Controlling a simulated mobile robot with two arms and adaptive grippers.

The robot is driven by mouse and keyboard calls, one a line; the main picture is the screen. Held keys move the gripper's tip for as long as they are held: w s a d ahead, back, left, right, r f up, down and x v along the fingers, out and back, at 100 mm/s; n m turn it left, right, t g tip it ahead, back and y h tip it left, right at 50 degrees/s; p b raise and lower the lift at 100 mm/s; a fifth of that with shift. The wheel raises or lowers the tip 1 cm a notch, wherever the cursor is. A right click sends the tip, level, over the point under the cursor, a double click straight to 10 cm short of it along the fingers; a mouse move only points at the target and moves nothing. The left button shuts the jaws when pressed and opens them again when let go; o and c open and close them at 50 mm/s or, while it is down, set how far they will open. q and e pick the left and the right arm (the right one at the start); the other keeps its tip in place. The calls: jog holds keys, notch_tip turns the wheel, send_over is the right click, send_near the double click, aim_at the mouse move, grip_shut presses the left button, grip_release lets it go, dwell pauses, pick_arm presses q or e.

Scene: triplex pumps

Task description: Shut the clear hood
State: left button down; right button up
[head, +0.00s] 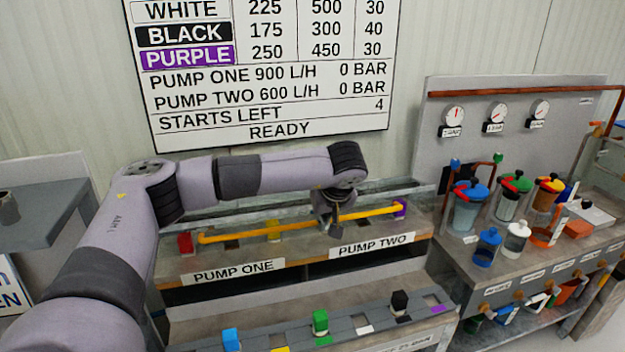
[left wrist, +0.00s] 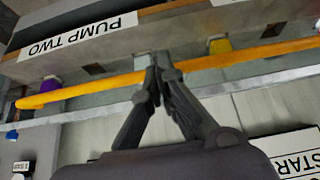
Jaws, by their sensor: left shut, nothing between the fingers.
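The clear hood shows mainly by its long orange-yellow bar (head: 260,232), which runs across the bench above the PUMP ONE and PUMP TWO labels. Its see-through panel is hard to make out, so I cannot tell its exact angle. The bar also crosses the left wrist view (left wrist: 90,88). My left gripper (head: 333,227) is at the bar, right of its middle. Its fingers are shut with nothing between them. In the left wrist view the fingertips (left wrist: 157,68) overlap the bar; whether they touch it is unclear. My right gripper is not in view.
Red (head: 185,243), yellow (head: 273,230) and purple (head: 400,208) blocks sit near the bar. A front rack (head: 262,342) holds blue, green and black pieces. A bench with gauges (head: 497,114) and colored-lid vessels stands right. A wall board (head: 265,75) reads READY.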

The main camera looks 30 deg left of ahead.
pick_arm(q)
jog(key=f+b, duration=0.1)
jog(key=s+d+f, duration=0.1)
jog(key=f, duration=0.1)
jog(key=f+b, duration=0.1)
jog(key=f, duration=0.1)
jog(key=shift+s+d+b, duration=0.15)
jog(key=shift+s+b, duration=0.05)
jog(key=shift+b, duration=0.1)
jog(key=shift+r, duration=0.15)
